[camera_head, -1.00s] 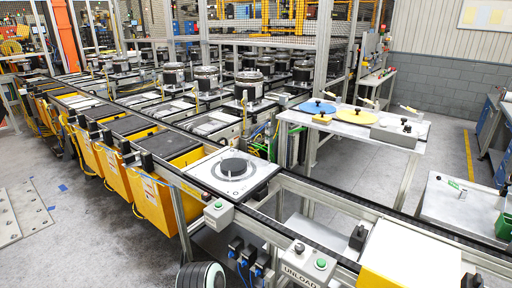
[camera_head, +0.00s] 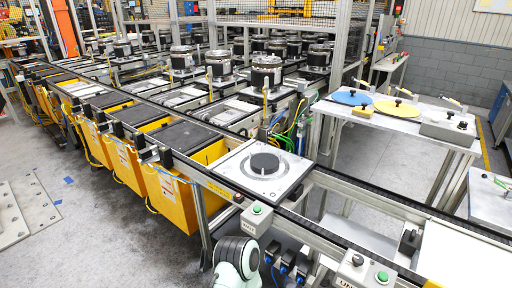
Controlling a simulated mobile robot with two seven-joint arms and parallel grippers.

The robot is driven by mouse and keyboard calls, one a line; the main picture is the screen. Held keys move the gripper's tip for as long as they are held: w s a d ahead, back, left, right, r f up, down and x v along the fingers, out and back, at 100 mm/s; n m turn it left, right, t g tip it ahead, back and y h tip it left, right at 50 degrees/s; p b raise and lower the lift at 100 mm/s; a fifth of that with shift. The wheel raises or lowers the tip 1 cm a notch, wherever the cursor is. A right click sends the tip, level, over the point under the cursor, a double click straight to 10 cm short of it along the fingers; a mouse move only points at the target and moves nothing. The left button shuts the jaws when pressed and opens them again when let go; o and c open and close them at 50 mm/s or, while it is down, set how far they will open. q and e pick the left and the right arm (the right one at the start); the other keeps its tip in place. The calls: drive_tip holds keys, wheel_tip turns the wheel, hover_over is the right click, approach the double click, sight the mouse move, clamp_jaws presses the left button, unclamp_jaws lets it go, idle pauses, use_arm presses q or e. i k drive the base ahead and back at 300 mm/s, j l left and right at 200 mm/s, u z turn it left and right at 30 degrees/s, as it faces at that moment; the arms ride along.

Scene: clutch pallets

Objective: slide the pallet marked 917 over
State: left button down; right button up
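A white square pallet (camera_head: 262,170) with a round dark disc (camera_head: 265,162) on its middle sits on the conveyor rails, right of the yellow bins. No number is legible on it at this size. Other pallets with metal clutch units, such as the near one (camera_head: 266,73), stand on the lanes behind. Their marks cannot be read, so I cannot tell which is 917. A rounded white and dark link of one of my arms shows at the bottom centre. Neither gripper is in view.
A conveyor rail (camera_head: 440,225) runs to the lower right, past a control box with a green button (camera_head: 381,276). A grey table (camera_head: 390,124) with a blue disc (camera_head: 351,97) and a yellow disc (camera_head: 397,108) stands at right. Open floor (camera_head: 110,232) lies at lower left.

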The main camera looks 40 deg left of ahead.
sight(268, 174)
drive_tip(key=j+z, duration=0.2)
drive_tip(key=j, duration=0.35)
drive_tip(key=j+z, duration=0.15)
drive_tip(key=j, duration=0.35)
drive_tip(key=k+j+z, duration=0.2)
drive_tip(key=j, duration=0.3)
drive_tip(key=j+z, duration=0.15)
drive_tip(key=j, duration=0.4)
drive_tip(key=k, duration=0.05)
